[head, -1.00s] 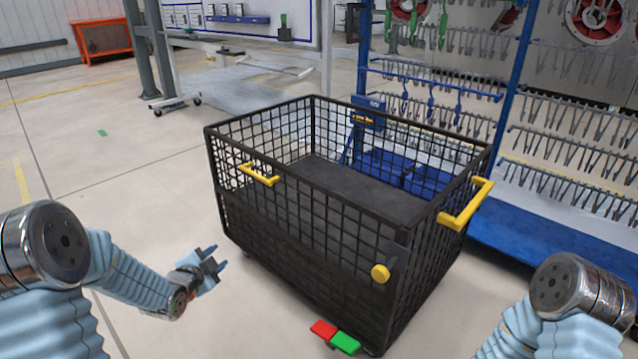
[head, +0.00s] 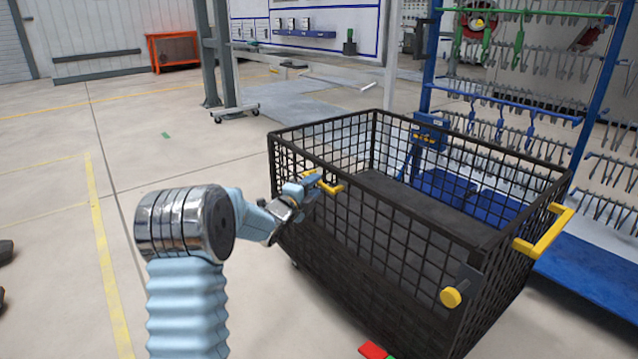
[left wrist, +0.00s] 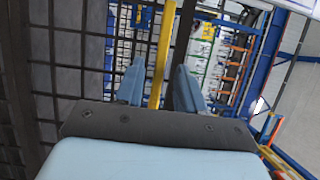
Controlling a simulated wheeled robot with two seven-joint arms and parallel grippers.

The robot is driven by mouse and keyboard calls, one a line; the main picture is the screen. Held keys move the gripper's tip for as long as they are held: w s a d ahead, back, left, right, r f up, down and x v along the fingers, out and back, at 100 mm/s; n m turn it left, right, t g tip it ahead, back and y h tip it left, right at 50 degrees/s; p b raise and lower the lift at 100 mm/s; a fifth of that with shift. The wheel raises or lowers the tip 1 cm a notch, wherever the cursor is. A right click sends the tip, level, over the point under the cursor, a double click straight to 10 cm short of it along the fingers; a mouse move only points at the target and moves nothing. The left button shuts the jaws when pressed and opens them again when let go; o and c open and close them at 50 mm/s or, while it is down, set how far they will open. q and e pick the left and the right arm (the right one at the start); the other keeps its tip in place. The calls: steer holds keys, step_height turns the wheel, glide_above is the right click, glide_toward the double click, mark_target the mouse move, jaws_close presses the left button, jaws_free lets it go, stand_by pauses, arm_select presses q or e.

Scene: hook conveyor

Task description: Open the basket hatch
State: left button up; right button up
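The black wire-mesh basket (head: 365,262) stands on the floor in front of me, its top open. A yellow handle (head: 331,188) is on its near left wall. My left gripper (head: 309,184) is at this handle, its fingers pointing towards it. In the left wrist view the yellow bar (left wrist: 162,45) lies between the two blue fingers (left wrist: 158,72), which stand apart with gaps beside the bar. A yellow knob (head: 451,297) sits on a dark plate near the basket's front corner. My right gripper is out of view.
A second yellow handle (head: 545,233) is on the basket's right side. A red pedal (head: 374,350) shows at the bottom edge. A blue rack (head: 598,282) with hooks stands behind the basket. The floor to the left is mostly clear.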

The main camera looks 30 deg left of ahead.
mark_target(317, 184)
arm_select(q)
steer(key=shift+w, duration=1.6)
steer(key=shift+c, duration=0.4)
jaws_close()
